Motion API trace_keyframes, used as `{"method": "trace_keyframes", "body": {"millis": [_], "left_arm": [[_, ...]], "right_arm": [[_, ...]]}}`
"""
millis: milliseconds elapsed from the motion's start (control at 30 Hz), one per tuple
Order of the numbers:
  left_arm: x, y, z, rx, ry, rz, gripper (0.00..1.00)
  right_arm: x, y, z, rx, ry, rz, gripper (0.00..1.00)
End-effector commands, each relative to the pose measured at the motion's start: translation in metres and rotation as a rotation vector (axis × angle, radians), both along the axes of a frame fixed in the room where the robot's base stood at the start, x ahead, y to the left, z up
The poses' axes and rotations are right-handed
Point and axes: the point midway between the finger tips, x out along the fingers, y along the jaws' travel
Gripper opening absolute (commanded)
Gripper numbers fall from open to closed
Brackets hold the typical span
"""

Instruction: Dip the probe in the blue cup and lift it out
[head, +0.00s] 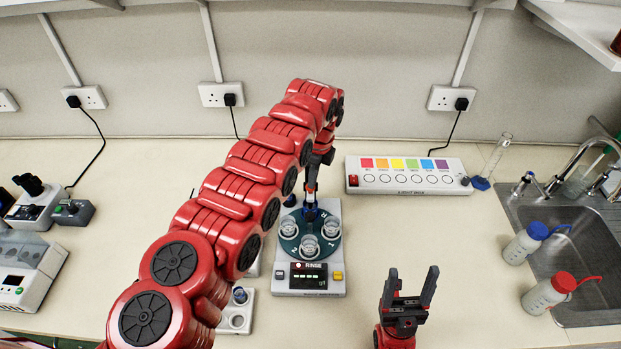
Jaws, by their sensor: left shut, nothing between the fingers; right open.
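A grey bench device (311,287) stands in the middle with a teal round plate (311,258) bearing several clear cups. Its display reads RINSE. My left arm reaches over from the lower left, and its gripper (311,188) points down, shut and empty, above the back of the plate. A dark blue part (310,212) shows right below the fingertips; I cannot tell whether it is the blue cup or part of the probe, or whether the fingers touch it. The probe is not clearly seen. My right gripper (412,276) is open and empty, to the right of the device's front.
A small white holder (236,318) stands left of the device, partly behind my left arm. A light box (408,180) with coloured squares is at the back right. Blue-capped (522,246) and red-capped (546,296) bottles stand by the sink (592,255).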

Motion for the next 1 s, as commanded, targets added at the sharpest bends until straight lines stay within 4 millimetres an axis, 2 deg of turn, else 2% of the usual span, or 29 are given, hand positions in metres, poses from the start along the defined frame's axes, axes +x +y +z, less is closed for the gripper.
{"method": "trace_keyframes", "body": {"millis": [167, 400, 767, 867, 967, 1000], "left_arm": [[0.0, -0.003, 0.004, 0.0, -0.003, -0.001, 0.0], [-0.01, -0.027, 0.011, 0.0, -0.002, 0.0, 0.0], [-0.01, -0.028, 0.017, 0.0, -0.003, 0.0, 0.0], [-0.01, -0.03, 0.028, -0.001, -0.005, 0.0, 0.0], [-0.011, -0.032, 0.046, -0.001, -0.005, -0.001, 0.0], [-0.012, -0.033, 0.059, 0.0, -0.003, -0.002, 0.0]], "right_arm": [[0.0, 0.0, 0.001, 0.0, -0.001, 0.0, 0.66], [0.0, 0.0, -0.011, 0.0, -0.001, 0.0, 0.66], [0.0, 0.0, -0.008, 0.0, -0.001, 0.0, 0.66], [0.0, 0.0, -0.006, 0.0, -0.001, 0.0, 0.66], [0.0, 0.0, -0.004, 0.0, -0.001, 0.0, 0.66], [0.0, 0.0, 0.003, 0.0, -0.001, 0.0, 0.66]]}}
